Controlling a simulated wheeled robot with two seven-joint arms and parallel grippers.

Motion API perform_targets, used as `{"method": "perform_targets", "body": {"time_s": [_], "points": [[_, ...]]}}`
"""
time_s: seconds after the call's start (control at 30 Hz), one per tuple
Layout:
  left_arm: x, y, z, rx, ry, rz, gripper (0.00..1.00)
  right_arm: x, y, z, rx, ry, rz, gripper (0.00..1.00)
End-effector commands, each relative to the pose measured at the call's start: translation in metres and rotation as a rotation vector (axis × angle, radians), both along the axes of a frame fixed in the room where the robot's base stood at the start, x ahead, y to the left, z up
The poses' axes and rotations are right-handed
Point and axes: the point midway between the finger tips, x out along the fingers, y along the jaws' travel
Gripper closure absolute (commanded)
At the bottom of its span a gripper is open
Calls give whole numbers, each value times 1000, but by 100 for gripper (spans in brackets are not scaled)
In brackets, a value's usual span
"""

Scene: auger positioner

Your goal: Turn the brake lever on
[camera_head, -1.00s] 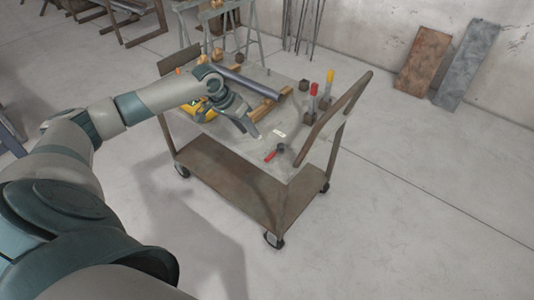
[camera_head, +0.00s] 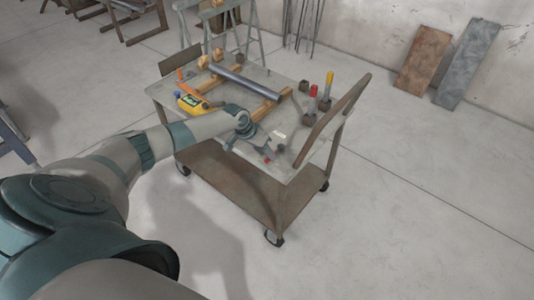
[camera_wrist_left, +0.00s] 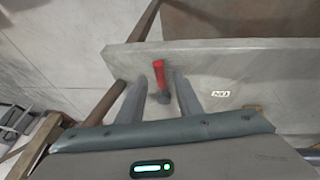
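The brake lever (camera_wrist_left: 159,75) has a red handle and a dark round base, and sits near the edge of the cart's grey top (camera_wrist_left: 245,70). A small white label (camera_wrist_left: 221,94) reading ON, upside down in the left wrist view, lies to its right. My left gripper (camera_wrist_left: 160,82) is open, with one finger on each side of the lever and gaps showing. In the head view my left gripper (camera_head: 266,153) reaches down over the lever and hides most of it; only a bit of red (camera_head: 267,160) shows. My right gripper is not in view.
On the cart top are a grey pipe (camera_head: 245,82) on wooden blocks, a yellow device (camera_head: 192,103) and red-topped (camera_head: 313,91) and yellow-topped (camera_head: 329,78) upright tools. The cart's brown handle (camera_head: 332,118) rises close to the right of my gripper. The surrounding floor is mostly clear.

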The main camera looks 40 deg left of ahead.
Motion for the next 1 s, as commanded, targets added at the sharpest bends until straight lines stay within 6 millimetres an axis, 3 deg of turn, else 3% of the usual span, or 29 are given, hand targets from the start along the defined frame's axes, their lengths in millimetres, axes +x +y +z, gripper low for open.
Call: {"method": "perform_targets", "body": {"time_s": [0.2, 0.57, 0.73, 1.0], "points": [[6, -4, -14, 0, 0, 0, 68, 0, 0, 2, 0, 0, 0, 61], [6, -4, -17, 1, 0, 0, 68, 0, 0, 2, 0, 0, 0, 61], [6, -4, -17, 1, 0, 0, 100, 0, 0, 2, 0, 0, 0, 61], [5, -4, -17, 1, 1, -2, 100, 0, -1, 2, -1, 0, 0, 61]]}}
